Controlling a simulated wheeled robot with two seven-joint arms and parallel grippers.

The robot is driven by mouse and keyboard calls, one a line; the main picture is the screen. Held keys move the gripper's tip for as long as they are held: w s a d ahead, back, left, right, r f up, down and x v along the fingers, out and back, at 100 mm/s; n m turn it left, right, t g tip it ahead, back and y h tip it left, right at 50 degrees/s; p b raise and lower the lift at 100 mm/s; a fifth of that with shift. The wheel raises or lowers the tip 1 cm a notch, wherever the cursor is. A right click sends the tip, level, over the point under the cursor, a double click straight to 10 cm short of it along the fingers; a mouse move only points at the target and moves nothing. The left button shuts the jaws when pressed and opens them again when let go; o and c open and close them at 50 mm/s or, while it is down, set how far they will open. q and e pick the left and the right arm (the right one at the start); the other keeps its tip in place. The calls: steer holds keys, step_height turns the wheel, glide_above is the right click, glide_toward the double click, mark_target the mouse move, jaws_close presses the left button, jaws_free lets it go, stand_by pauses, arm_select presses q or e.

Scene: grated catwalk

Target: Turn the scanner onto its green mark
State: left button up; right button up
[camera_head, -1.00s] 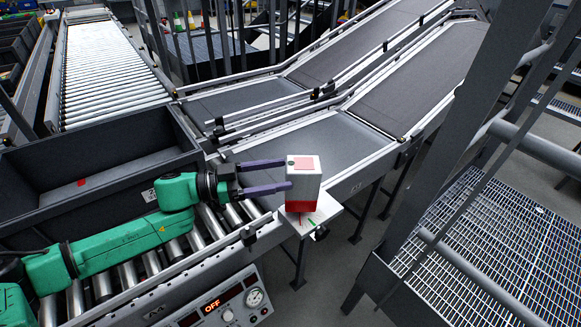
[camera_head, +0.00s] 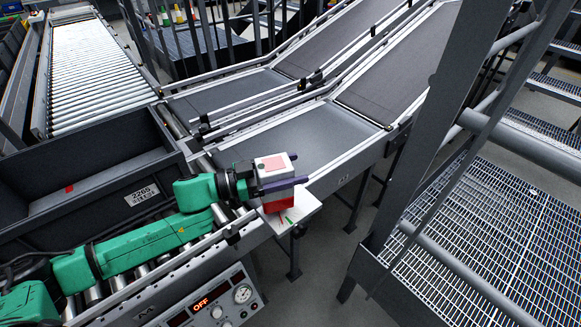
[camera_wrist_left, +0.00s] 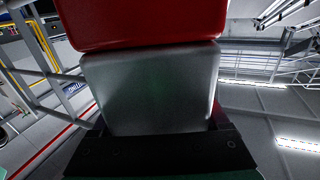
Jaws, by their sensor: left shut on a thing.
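The scanner (camera_head: 276,166) is a white box with a pink patch on top and a red lower part. It stands on a small white plate (camera_head: 305,207) at the end of the roller conveyor. A green mark (camera_head: 289,220) and a red mark show on the plate, in front of the scanner. My left gripper (camera_head: 278,181) is shut on the scanner, its purple fingers on either side. In the left wrist view the scanner's pale body (camera_wrist_left: 150,90) and red part (camera_wrist_left: 140,22) fill the middle, close to the camera. My right gripper is not in view.
A control panel (camera_head: 205,305) reading OFF, with a gauge, is below the plate. A dark grey tote (camera_head: 95,188) sits on the rollers to the left. Belt conveyors (camera_head: 300,140) run behind, and a grated catwalk with railings (camera_head: 500,230) is on the right.

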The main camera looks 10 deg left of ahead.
arm_select(q)
steer(key=n+t+y, duration=0.1)
steer(key=n+t+y+p, duration=0.1)
steer(key=n+t, duration=0.1)
steer(key=shift+w+a+t+y+p, duration=0.2)
steer(key=shift+w+t+y+p, duration=0.05)
steer(key=shift+t+y+p, duration=0.15)
steer(key=shift+w+a+n+t+y, duration=0.1)
steer(key=shift+n+t+y, duration=0.2)
steer(key=shift+n+y, duration=0.1)
steer(key=shift+w+a+f+n+y, duration=0.1)
steer(key=shift+f+n+y, duration=0.2)
steer(key=shift+y, duration=0.1)
steer(key=o, duration=1.2)
steer(key=shift+a+t, duration=0.1)
steer(key=shift+t, duration=0.2)
steer(key=shift+o, duration=0.2)
steer(key=shift+s+a+r, duration=0.15)
steer(key=shift+s+r, duration=0.1)
